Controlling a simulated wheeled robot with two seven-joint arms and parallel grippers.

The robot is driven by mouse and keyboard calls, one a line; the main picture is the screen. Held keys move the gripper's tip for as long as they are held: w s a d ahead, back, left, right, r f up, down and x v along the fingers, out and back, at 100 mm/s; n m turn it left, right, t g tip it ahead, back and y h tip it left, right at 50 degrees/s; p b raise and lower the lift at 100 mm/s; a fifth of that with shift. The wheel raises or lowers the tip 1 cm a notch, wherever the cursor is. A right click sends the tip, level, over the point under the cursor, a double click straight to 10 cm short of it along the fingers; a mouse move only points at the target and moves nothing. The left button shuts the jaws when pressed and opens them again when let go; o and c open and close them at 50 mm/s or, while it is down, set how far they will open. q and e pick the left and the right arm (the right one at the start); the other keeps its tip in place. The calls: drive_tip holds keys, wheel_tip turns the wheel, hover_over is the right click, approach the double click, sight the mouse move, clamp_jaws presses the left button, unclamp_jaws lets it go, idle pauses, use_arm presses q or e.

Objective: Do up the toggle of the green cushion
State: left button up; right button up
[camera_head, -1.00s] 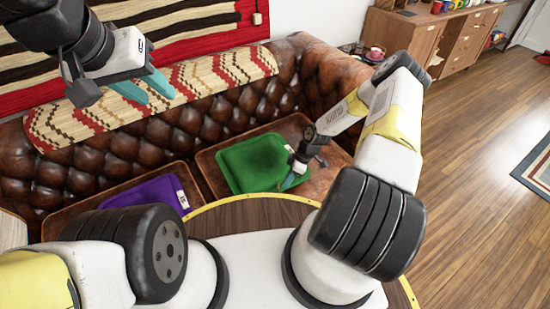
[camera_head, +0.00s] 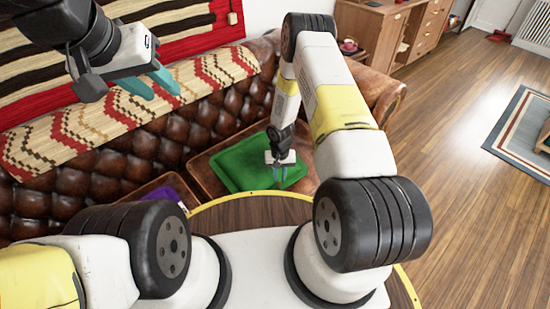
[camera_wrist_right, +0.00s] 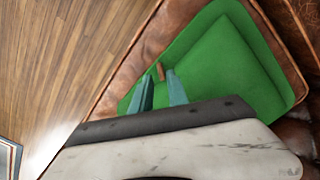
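The green cushion (camera_head: 236,163) lies on the brown leather sofa seat in the head view. It fills much of the right wrist view (camera_wrist_right: 220,60). A small brown piece (camera_wrist_right: 161,72), apparently the toggle, shows near the cushion's edge in the right wrist view. My right gripper (camera_head: 278,178) points down at the cushion's near right part. Its two teal fingers (camera_wrist_right: 160,88) are apart, with the brown piece just beyond the gap between their tips. I cannot tell whether they touch it. My left gripper (camera_head: 160,88) is open and empty, up by the sofa back.
A purple cushion (camera_head: 172,186) lies left of the green one, partly hidden by my arm. A patterned throw (camera_head: 110,125) covers the sofa back (camera_head: 130,155). A wooden cabinet (camera_head: 370,30) stands behind at right.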

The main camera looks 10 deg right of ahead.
sight(279, 186)
drive_tip(key=shift+f, duration=2.75)
clamp_jaws()
